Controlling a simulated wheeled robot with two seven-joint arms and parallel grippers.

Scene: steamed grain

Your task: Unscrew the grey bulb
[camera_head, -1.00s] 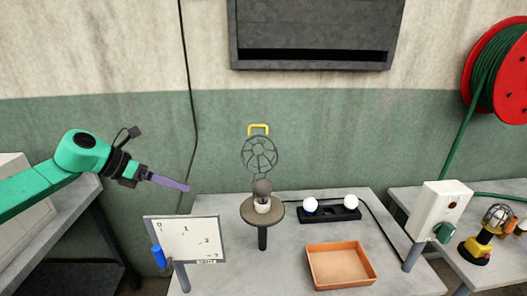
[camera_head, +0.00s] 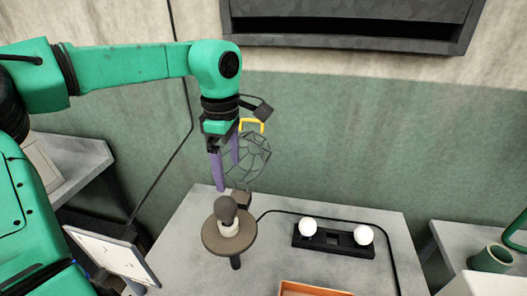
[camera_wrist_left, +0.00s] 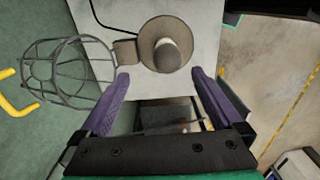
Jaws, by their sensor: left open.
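The grey bulb (camera_head: 227,210) stands upright in a pale socket (camera_head: 228,228) on a round brown stand (camera_head: 212,243). In the left wrist view the grey bulb (camera_wrist_left: 165,52) shows from above, beyond the fingertips and between their lines. My left gripper (camera_head: 227,184) points down above the bulb, with its two purple fingers apart. It is open and empty, and does not touch the bulb. In the left wrist view the fingers (camera_wrist_left: 160,73) are widely spread. A wire cage (camera_head: 248,158) with a yellow handle (camera_head: 252,125) hangs open behind the stand. My right gripper is not in view.
Two white bulbs (camera_head: 308,227) sit in a black holder (camera_head: 330,241) on the grey table (camera_head: 185,265), to the right of the stand. An orange tray (camera_head: 310,289) is at the front edge of the view. A white board (camera_head: 112,258) is at front left.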

